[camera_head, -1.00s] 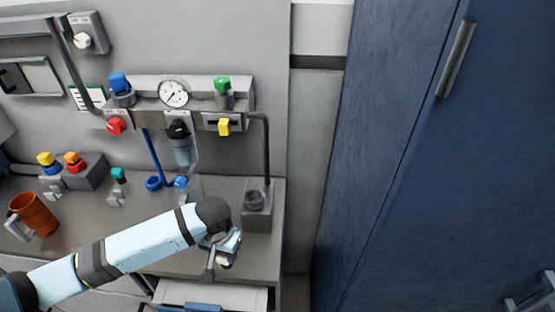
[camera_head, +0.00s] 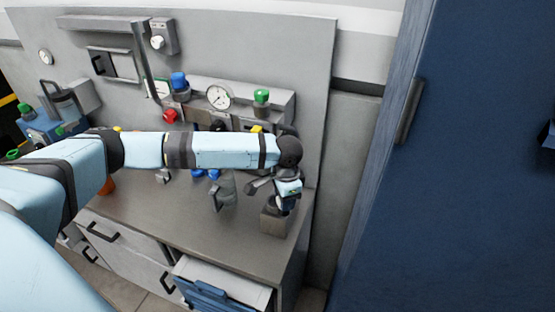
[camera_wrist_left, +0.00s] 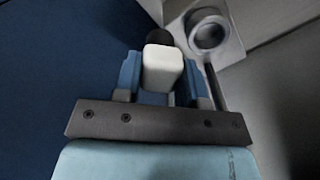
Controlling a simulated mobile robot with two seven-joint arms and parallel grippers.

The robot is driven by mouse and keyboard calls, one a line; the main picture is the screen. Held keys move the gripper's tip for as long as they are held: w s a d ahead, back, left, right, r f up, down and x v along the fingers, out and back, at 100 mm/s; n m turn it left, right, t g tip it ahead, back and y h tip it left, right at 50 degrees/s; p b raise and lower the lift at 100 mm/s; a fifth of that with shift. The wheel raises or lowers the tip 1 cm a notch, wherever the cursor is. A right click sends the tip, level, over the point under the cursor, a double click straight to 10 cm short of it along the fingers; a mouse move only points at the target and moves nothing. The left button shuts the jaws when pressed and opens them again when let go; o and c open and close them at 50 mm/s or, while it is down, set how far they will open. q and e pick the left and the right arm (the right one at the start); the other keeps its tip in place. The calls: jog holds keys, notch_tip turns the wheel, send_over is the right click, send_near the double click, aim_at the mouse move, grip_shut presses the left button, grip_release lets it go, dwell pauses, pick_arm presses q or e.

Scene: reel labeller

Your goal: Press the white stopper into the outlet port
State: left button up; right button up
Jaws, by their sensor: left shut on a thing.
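The white stopper (camera_wrist_left: 162,68) is between the blue fingers of my left gripper (camera_head: 288,190); the gripper is shut on it. A dark rounded piece (camera_wrist_left: 159,37) shows just beyond the stopper in the left wrist view; I cannot tell if it belongs to it. The grey block (camera_head: 274,222) at the counter's right end carries a round ringed opening (camera_wrist_left: 208,34), which looks like the outlet port. The gripper hangs over this block in the head view and hides its top. In the wrist view, stopper and opening are apart, the opening at upper right. My right gripper is not in view.
A grey jug-like piece (camera_head: 223,190) stands on the counter left of the block. The panel with a gauge (camera_head: 219,97) and coloured knobs is behind my left arm. A blue cabinet (camera_head: 470,190) stands at right.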

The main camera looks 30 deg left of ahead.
pick_arm(q)
jog(key=w+a+r+m+p, duration=0.1)
jog(key=w+a+r, duration=0.1)
jog(key=a, duration=0.3)
jog(key=shift+w+a+m, duration=0.3)
jog(key=shift+w+a, duration=0.05)
jog(key=shift+w, duration=0.55)
jog(key=shift+f, duration=1.7)
jog(key=shift+f+b, duration=0.5)
jog(key=shift+f, duration=1)
jog(key=shift+f+p, duration=0.1)
jog(key=shift+p, duration=0.3)
